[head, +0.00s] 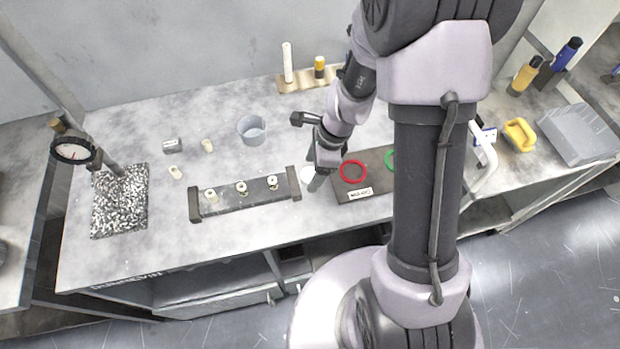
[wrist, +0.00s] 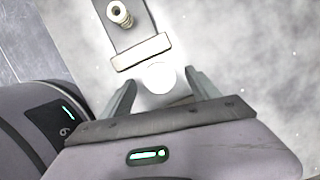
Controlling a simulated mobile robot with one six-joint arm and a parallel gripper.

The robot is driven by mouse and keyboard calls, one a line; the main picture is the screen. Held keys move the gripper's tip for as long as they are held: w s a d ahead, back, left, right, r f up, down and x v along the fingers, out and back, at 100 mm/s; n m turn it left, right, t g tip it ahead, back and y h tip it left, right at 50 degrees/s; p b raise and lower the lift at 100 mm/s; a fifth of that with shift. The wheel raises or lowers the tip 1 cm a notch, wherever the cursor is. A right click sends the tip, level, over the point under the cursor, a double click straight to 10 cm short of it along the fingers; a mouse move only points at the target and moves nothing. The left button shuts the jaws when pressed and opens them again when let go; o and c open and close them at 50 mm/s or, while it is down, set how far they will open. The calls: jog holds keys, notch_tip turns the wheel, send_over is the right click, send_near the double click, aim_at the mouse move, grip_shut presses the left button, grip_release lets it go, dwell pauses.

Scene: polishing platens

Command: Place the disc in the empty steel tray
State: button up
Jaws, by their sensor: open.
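A small white disc (head: 307,174) lies on the grey bench just right of the long rack; it shows bright and round in the wrist view (wrist: 160,77). My gripper (head: 316,180) is open and reaches down beside the disc. In the wrist view my gripper (wrist: 161,88) has its two fingers apart, one on each side of the disc, with no clear contact. The disc's height against the fingertips cannot be told. No plainly steel, empty tray stands out; a grey round container (head: 252,130) stands behind the rack.
The long rack (head: 225,206) holds several pale knobbed pieces. A dark board (head: 375,188) with a red ring (head: 353,171) and a green ring lies to the right, partly behind my arm.

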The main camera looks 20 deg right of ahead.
jog(key=shift+x, duration=0.8)
jog(key=shift+r, duration=0.2)
grip_shut()
